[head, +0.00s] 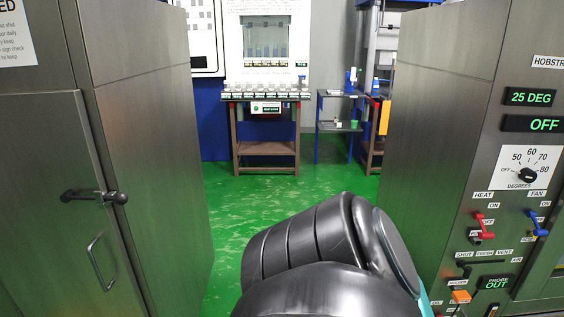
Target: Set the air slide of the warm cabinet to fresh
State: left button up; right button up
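The warm cabinet (440,120) stands at the right with its control panel facing me. Its air slide (465,266) is low on the panel, under a row of labels reading SHUT, FRESH and VENT. The small dark slide handle appears to sit at the left end, under SHUT, though it is small in the picture. Above it are a red heat switch (484,226), a blue fan switch (537,223) and a degrees dial (527,175). The displays read 25 DEG and OFF. A black arm link of mine fills the bottom middle. Neither gripper shows.
An orange piece (461,296) and a PROBE OUT display (495,283) are below the slide. A steel cabinet (145,150) with a latch (95,196) stands at the left. Green floor (240,220) lies open between the cabinets, with a bench (266,148) at the back.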

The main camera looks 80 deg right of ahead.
aim_at(468, 270)
jog(key=z, duration=3.95)
